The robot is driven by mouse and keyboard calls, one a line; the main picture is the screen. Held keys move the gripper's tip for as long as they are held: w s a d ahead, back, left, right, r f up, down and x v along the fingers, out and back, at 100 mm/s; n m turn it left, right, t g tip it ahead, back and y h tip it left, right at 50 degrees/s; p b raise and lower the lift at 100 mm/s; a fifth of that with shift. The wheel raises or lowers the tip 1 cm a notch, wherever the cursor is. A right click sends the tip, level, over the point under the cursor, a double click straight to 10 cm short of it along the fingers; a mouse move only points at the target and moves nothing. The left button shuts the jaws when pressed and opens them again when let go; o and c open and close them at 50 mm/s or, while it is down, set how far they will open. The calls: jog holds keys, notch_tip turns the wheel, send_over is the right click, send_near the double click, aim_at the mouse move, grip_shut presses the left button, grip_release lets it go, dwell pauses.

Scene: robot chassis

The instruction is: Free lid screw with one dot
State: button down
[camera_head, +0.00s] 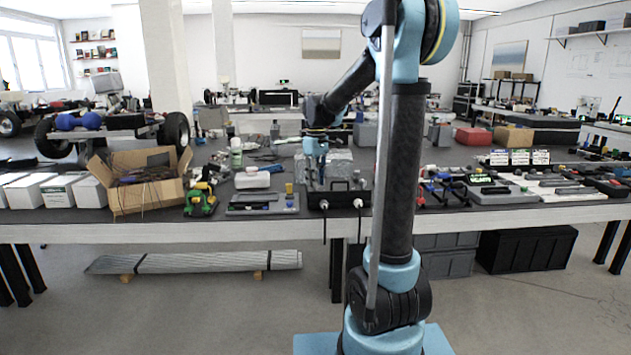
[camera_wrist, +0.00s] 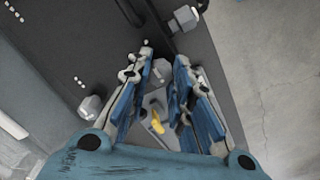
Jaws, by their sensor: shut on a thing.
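The dark chassis (camera_head: 340,194) lies near the front edge of the bench, below my gripper (camera_head: 316,160). In the wrist view its dark lid (camera_wrist: 55,55) carries grey hex-headed screws. One screw (camera_wrist: 90,107) is at the left, beside three white dots (camera_wrist: 79,80).
A grey tray with tools (camera_head: 262,202) and a green-and-yellow toy-like object (camera_head: 201,199) stand left of the chassis. An open cardboard box (camera_head: 143,183) is farther left. A clear box (camera_head: 335,162) is behind the chassis. Tools and parts crowd the bench (camera_head: 240,232) to the right.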

jog(key=shift+w, duration=0.1)
jog(key=c, duration=1.4)
grip_release()
notch_tip(320, 180, up, 12)
